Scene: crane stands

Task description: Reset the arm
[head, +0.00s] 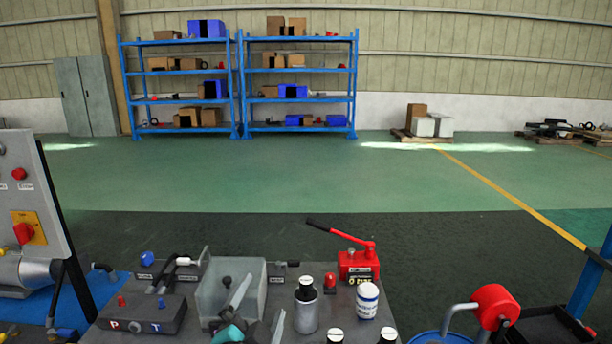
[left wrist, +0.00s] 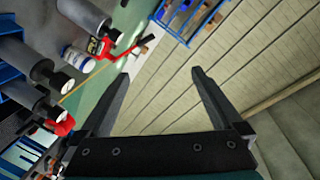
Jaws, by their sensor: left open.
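My left gripper (head: 258,304) shows at the bottom of the head view, just above the grey workbench (head: 95,334). Its teal body is cut by the lower edge. In the left wrist view my left gripper (left wrist: 161,74) has its two dark fingers spread wide apart, with nothing between them. My right gripper is not seen.
A red hand pump (head: 358,262), a white-labelled can (head: 367,301) and a grey cylinder (head: 306,313) stand on the bench to the right. A control panel (head: 35,190) is at left. A red-ended part (head: 495,304) is at right. The floor beyond is clear up to blue shelves (head: 240,90).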

